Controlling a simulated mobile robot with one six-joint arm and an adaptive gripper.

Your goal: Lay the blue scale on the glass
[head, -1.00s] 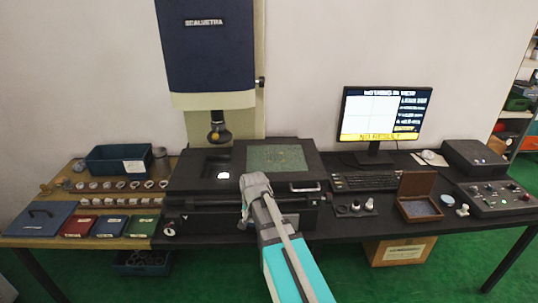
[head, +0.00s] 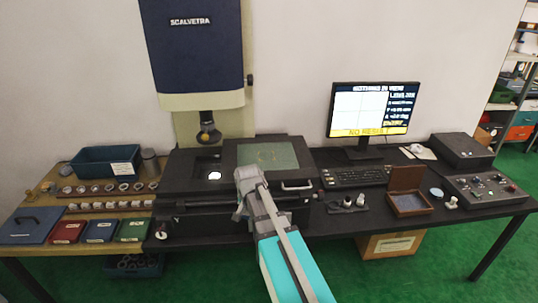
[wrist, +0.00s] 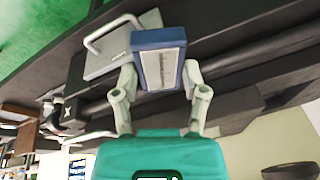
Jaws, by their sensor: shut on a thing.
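My gripper (wrist: 159,74) is shut on the blue scale (wrist: 147,40), a blue block with a pale ruled strip on its face; one finger is on each side of it. In the head view my gripper (head: 248,180) is at the front of the dark measuring stage, and the scale is hidden behind it. The glass (head: 267,154), a greenish flat pane, is set in the stage top just beyond my gripper. No other thing is seen lying on it.
A blue measuring head (head: 192,50) hangs over the stage's left part, above a bright spot (head: 214,175). A metal handle (head: 297,186) is at the stage front. Several rings and coloured boxes lie left; monitor (head: 369,108), keyboard (head: 353,176) and open wooden box (head: 408,203) are right.

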